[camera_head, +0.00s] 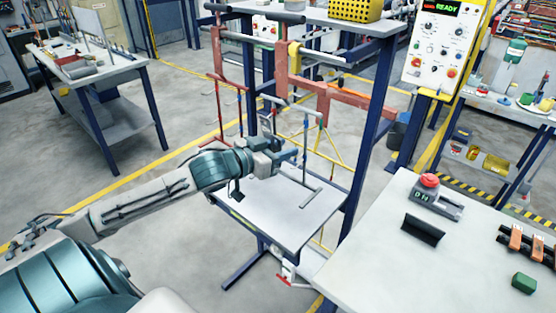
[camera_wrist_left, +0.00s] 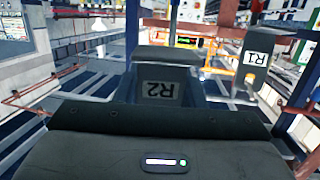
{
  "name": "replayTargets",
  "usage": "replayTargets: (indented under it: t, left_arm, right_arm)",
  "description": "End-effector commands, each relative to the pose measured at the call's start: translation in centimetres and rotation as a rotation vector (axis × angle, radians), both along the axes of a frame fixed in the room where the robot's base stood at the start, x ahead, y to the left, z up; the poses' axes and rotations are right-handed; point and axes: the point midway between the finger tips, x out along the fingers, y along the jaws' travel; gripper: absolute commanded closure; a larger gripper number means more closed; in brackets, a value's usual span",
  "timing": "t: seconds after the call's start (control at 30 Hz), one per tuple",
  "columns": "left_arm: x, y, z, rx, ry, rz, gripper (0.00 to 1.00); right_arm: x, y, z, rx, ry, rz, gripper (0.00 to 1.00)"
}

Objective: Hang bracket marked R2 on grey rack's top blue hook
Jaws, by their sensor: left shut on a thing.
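In the head view the gripper hides most of this bracket. I cannot tell which hook is the top blue one. My right gripper is out of view.
A blue post (camera_head: 368,125) stands close on the right. Below is a low white table (camera_head: 265,212).

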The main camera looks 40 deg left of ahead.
Motion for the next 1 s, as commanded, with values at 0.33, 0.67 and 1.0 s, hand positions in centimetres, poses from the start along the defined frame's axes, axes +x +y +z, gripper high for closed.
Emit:
replayTargets:
  t: [0.33,0.67,1.0]
  left_arm:
    - [1.8,-0.2,-0.4,-0.001,-0.003,-0.004,0.92]
    - [3.7,-0.3,-0.2,-0.001,-0.001,-0.004,0.92]
    - [3.9,-0.4,-0.2,0.001,0.0,-0.005,0.92]
  right_arm:
    - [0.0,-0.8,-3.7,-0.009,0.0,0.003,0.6]
    - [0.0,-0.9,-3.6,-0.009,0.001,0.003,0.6]
    - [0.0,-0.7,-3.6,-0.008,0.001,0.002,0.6]
